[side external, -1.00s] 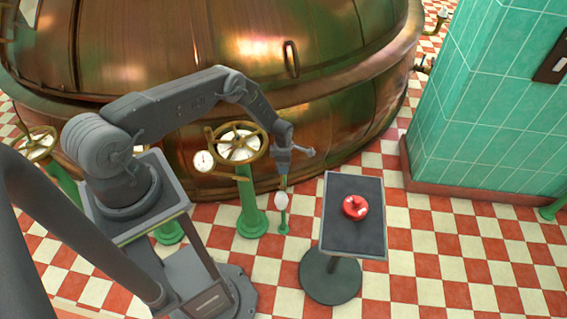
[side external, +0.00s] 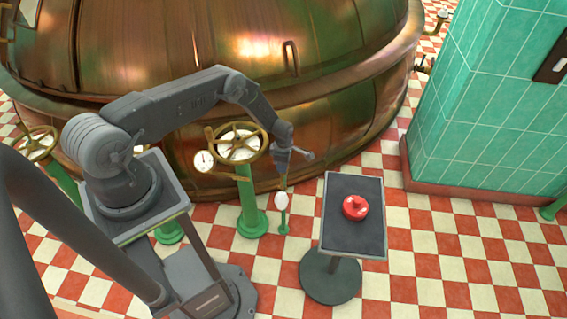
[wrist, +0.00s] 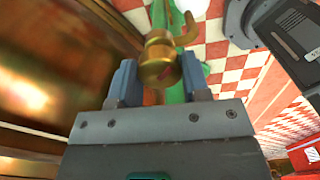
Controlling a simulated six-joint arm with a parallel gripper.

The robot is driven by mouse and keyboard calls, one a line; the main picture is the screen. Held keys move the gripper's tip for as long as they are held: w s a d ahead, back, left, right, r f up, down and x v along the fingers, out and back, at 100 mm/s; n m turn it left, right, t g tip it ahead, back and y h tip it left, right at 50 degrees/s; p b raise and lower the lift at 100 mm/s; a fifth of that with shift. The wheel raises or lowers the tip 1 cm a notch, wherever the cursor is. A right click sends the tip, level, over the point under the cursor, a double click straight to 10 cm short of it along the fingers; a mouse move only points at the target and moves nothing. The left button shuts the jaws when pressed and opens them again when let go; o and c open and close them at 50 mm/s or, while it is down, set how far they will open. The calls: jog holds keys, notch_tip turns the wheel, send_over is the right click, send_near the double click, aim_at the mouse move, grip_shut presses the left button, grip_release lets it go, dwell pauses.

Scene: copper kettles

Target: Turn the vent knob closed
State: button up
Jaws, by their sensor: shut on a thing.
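My gripper (wrist: 158,80) has its two blue-grey fingers on either side of a brass knob (wrist: 157,62), shut on it. The knob is round and gold-coloured, with a reddish mark on its near face. In the side external view my gripper (side external: 283,172) points down beside the handwheel, over a slim green post (side external: 283,224) with a white round part (side external: 282,201). The knob itself is too small or hidden to make out there.
A brass handwheel (side external: 239,144) on a green pedestal stands just left of my gripper, with a gauge (side external: 203,161) beside it. The copper kettle (side external: 180,45) rises behind. A dark stand (side external: 339,243) with a red round object (side external: 355,207) is at right.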

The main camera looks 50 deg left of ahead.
jog(key=m, duration=0.4)
jog(key=shift+m, duration=2.1)
jog(key=o, duration=0.9)
jog(key=shift+o, duration=0.2)
notch_tip(320, 180, up, 14)
jog(key=shift+f, duration=0.1)
